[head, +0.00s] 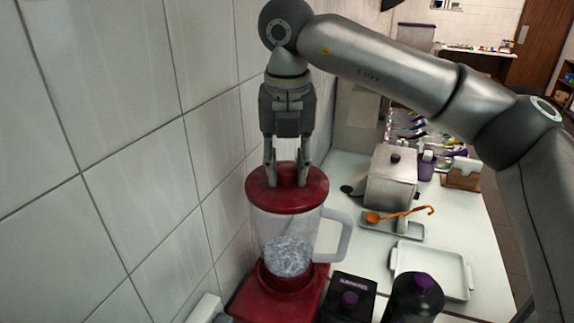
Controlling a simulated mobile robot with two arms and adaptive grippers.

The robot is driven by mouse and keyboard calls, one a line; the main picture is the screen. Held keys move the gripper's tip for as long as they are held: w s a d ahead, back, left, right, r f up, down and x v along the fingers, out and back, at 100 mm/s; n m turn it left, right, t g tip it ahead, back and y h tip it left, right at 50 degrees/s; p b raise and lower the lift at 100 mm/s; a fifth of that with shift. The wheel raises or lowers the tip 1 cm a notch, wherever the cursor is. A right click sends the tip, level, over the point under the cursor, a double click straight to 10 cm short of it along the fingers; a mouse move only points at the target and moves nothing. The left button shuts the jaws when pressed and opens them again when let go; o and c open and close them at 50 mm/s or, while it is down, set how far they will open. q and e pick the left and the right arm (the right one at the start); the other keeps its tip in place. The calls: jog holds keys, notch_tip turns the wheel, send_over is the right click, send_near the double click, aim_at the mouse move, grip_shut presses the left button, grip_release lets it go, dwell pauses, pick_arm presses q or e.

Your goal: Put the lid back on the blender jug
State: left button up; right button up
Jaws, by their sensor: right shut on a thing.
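The blender jug (267,229) is clear with a pale handle on its right side. It stands upright on a red base (272,300) and holds whitish, ice-like contents. The red lid (308,200) is at the top of the jug and covers its mouth in this view; I cannot tell whether it is fully seated. My right gripper (287,176) points straight down and is shut on the knob at the lid's middle. My left gripper is not in view.
A tiled wall stands close on the left. Right of the blender are a dark box (348,299), a dark container with a purple knob (414,301), a white tray (432,270), an orange ladle (400,215) and a metal container (391,178). Some white counter is bare.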

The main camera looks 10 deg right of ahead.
jog(key=o, duration=1.1)
jog(key=o, duration=0.5)
jog(key=shift+r, duration=0.1)
jog(key=shift+r+p, duration=2.35)
jog(key=shift+r, duration=1.05)
